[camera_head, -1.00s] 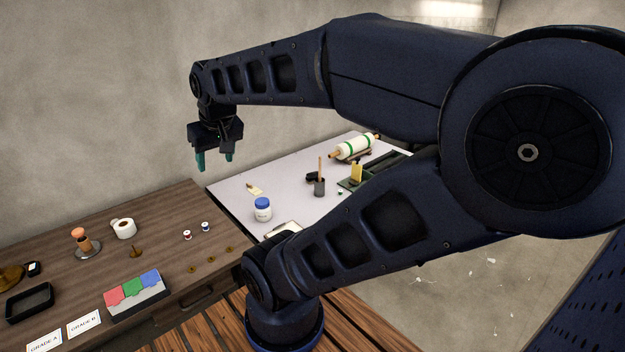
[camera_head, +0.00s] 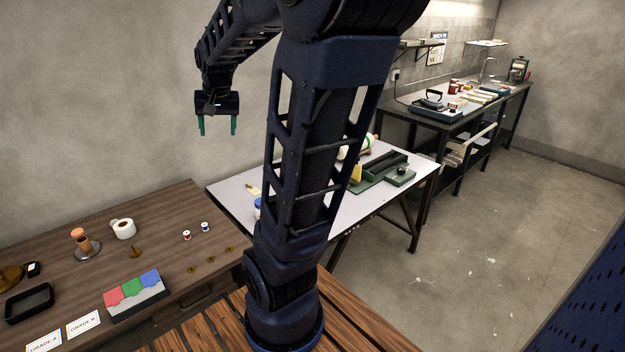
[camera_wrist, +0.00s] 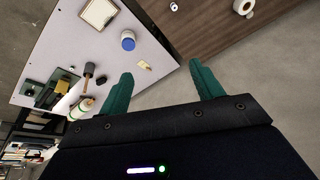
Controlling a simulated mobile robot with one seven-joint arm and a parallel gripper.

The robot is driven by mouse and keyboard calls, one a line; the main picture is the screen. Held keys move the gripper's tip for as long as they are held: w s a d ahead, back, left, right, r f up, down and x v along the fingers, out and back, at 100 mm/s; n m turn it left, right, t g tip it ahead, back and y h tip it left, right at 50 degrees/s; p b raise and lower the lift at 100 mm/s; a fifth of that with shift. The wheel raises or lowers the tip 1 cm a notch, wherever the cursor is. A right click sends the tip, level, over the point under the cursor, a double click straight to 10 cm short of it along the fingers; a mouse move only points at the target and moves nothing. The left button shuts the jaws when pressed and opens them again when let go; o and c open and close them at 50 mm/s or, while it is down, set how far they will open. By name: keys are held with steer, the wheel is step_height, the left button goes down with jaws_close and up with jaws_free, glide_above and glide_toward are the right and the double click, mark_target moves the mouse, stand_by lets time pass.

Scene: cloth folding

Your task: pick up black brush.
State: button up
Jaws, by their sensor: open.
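My gripper (camera_head: 217,128) is open and empty, high above the back of the tables with its fingers pointing down. Its two teal fingers also show in the wrist view (camera_wrist: 162,72), spread apart. In the wrist view, a dark cylinder with a wooden handle (camera_wrist: 89,69) is on the white table (camera_wrist: 70,35), and a small black item (camera_wrist: 101,80) is beside it. I cannot tell which of these is the black brush.
A blue-lidded jar (camera_wrist: 128,41) and a yellowish note (camera_wrist: 145,65) lie near them. A green tray (camera_head: 380,170) and a rolling pin (camera_wrist: 82,108) share the white table. The wooden table (camera_head: 60,262) holds a tape roll (camera_head: 123,229), spools and colored cards (camera_head: 133,290).

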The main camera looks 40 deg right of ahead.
steer(key=w+d+f+m+g+h, duration=0.1)
steer(key=w+d+f+m, duration=0.5)
steer(key=w+d, duration=0.55)
steer(key=w+d+f+m+g+h, duration=0.1)
steer(key=w+d+f+m, duration=0.2)
steer(key=w+d+f, duration=0.8)
steer(key=d+f+m+g, duration=0.1)
steer(key=d+f+m, duration=0.1)
steer(key=d+f, duration=0.8)
steer(key=d+f+m+g+h, duration=0.1)
steer(key=d+f+m, duration=0.1)
steer(key=d+f, duration=0.8)
steer(key=d+f+m+h, duration=0.1)
steer(key=d+f+m, duration=0.1)
steer(key=d+f, duration=0.8)
steer(key=shift+s+d+f+m+g, duration=0.1)
steer(key=shift+d+f+m+g, duration=0.1)
steer(key=shift+d, duration=0.45)
steer(key=shift+d+f+m+g, duration=0.15)
steer(key=shift+d+m+g, duration=0.05)
steer(key=shift+d, duration=0.45)
steer(key=shift+c, duration=0.3)
steer(key=c, duration=1)
